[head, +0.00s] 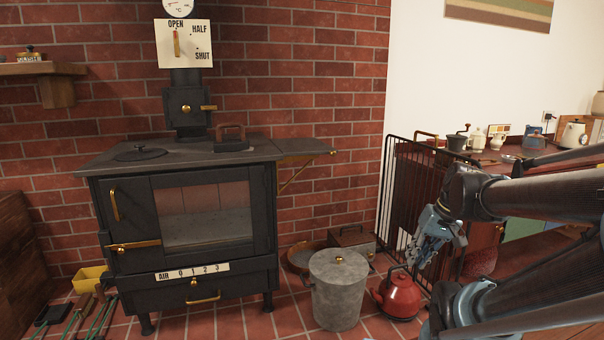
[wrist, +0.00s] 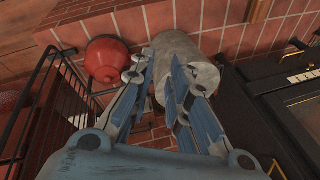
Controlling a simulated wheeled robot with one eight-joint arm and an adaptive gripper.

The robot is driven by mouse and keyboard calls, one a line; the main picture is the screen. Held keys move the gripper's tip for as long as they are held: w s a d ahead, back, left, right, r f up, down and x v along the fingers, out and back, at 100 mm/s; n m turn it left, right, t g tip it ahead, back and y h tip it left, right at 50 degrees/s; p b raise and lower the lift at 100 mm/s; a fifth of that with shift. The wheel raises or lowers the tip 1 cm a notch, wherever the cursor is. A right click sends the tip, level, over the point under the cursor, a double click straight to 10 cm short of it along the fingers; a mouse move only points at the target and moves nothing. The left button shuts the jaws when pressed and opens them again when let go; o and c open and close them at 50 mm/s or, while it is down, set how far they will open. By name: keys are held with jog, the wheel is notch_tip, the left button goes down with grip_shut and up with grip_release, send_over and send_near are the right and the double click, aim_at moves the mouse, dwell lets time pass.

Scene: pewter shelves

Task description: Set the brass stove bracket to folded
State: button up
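The brass stove bracket (head: 293,178) is a thin diagonal strut under the dark side shelf (head: 306,154) at the stove's right. The shelf stands out level, and the strut slants up to its underside, so the bracket looks extended. My gripper (head: 422,250) is at the right in the head view, well right of the bracket and lower, in front of the black railing. In the wrist view my gripper (wrist: 158,82) shows its blue fingers apart with nothing held between them. I cannot make out the bracket for certain in the wrist view.
The black stove (head: 180,262) stands left. A grey lidded bin (head: 338,292) and red kettle (head: 399,296) stand on the floor between stove and gripper; the wrist view shows the bin (wrist: 190,72) and kettle (wrist: 106,60). A black railing (head: 392,195) rises behind my gripper.

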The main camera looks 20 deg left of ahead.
jog(key=w+a+r+n+g+y, duration=0.1)
jog(key=w+a+r+n+y, duration=0.1)
jog(key=w+a+r+y, duration=0.35)
jog(key=w+a+r+n+y, duration=0.2)
jog(key=w+a+r, duration=0.1)
jog(key=w+a, duration=0.55)
jog(key=n+g+y, duration=0.2)
jog(key=n+y, duration=0.2)
jog(key=y, duration=0.3)
send_near(301, 170)
jog(key=a, duration=1)
jog(key=shift+s+f, duration=0.1)
jog(key=shift+f, duration=0.1)
